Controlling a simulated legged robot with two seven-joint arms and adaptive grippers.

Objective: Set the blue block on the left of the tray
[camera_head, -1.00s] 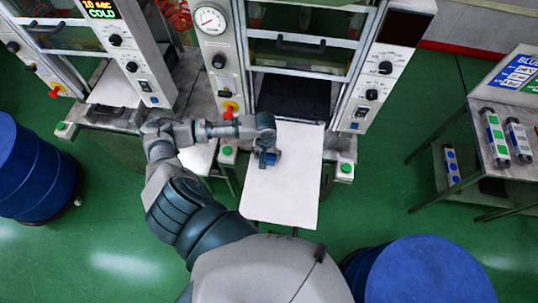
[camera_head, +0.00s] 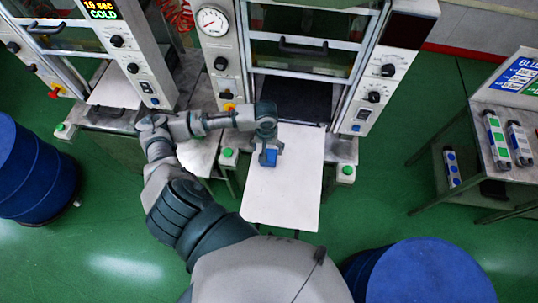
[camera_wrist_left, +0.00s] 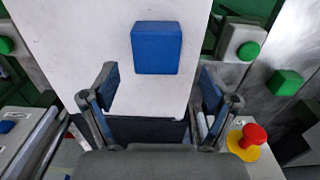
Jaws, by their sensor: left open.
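The white tray (camera_head: 285,205) sticks out from the front of the middle machine. The blue block (camera_head: 270,157) lies on the left part of the tray, towards the machine. My left gripper (camera_head: 266,140) is over the tray just beside the block. In the left wrist view, the blue block (camera_wrist_left: 157,47) rests on the white tray (camera_wrist_left: 80,35), beyond the fingertips. There my left gripper (camera_wrist_left: 157,85) is open, its two fingers spread apart with nothing between them. My right gripper is not in view.
The machine with a gauge (camera_head: 211,21) and a dark opening (camera_head: 296,98) stands behind the tray. Green buttons (camera_head: 348,170) flank the tray. Blue drums (camera_head: 425,270) stand at lower right and left. A side table (camera_head: 490,115) holds several block-like items at right.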

